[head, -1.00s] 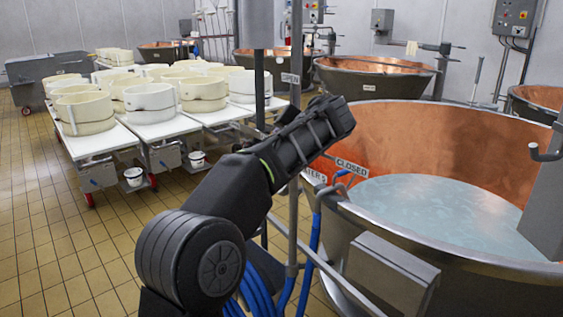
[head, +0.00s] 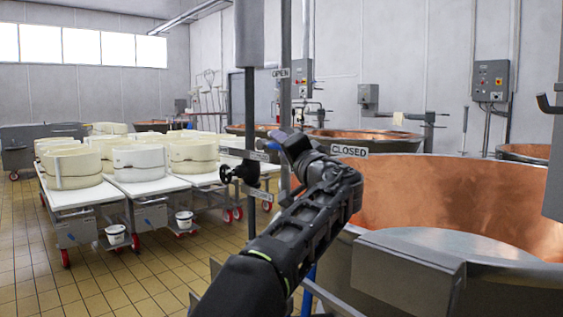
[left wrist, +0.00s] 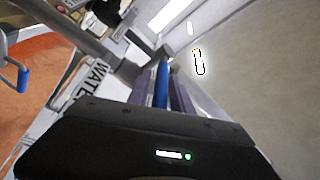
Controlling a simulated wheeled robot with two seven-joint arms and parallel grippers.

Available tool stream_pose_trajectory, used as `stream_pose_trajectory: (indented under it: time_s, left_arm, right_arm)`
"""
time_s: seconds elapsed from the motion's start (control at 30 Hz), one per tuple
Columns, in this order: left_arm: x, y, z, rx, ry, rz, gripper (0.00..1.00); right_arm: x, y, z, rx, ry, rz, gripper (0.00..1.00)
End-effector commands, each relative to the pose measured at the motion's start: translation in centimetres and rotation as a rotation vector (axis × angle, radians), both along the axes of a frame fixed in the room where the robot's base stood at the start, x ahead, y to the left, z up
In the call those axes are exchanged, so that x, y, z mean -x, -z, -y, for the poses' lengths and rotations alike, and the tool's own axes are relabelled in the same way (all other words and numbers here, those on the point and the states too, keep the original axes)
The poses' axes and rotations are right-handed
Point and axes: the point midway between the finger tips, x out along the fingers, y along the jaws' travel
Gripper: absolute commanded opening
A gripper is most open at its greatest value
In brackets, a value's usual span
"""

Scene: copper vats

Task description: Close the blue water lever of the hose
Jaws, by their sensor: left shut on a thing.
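My left gripper (head: 288,142) reaches up to the grey upright post (head: 285,100) beside the copper vat. In the head view my gripper and arm mostly hide the lever. A short length of blue hose (head: 308,287) shows low beside my arm. My right gripper is not in view.
The big copper vat (head: 450,200) stands close on the right, with a grey metal box (head: 405,270) at its near rim. A black valve handle (head: 240,172) is just left of my gripper. White tables with cheese moulds (head: 70,168) stand left. Tiled floor (head: 25,255) is open at front left.

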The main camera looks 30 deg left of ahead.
Motion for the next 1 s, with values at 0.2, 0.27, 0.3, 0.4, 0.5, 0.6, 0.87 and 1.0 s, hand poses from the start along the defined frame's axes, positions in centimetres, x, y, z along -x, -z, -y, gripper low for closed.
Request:
stream_pose_trajectory:
  time_s: [0.2, 0.27, 0.3, 0.4, 0.5, 0.6, 0.87, 1.0]
  left_arm:
    - [-0.07, 0.24, 0.05, -0.02, 0.001, 0.003, 0.0]
    - [-0.09, 0.22, 0.05, -0.021, 0.0, 0.004, 0.0]
    - [-0.1, 0.22, 0.05, -0.021, 0.001, 0.002, 0.0]
    - [-0.11, 0.25, 0.04, -0.021, 0.001, 0.002, 0.0]
    - [-0.12, 0.28, 0.04, -0.02, 0.0, 0.001, 0.28]
    - [-0.12, 0.28, 0.02, -0.02, 0.0, 0.001, 0.36]
    - [-0.03, 0.18, 0.02, -0.019, 0.0, 0.004, 0.37]
    - [0.31, 0.4, 0.6, -0.019, 0.003, 0.004, 0.37]
  right_arm:
    - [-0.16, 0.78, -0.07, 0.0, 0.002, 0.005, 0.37]
    - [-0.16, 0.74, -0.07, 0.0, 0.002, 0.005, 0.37]
    - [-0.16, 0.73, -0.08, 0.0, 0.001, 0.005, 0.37]
    - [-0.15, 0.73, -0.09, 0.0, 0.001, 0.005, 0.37]
    - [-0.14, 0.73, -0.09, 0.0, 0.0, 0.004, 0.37]
    - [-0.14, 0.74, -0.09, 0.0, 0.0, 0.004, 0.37]
    - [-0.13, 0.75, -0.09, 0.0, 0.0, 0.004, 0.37]
    - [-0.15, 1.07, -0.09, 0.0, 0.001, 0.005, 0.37]
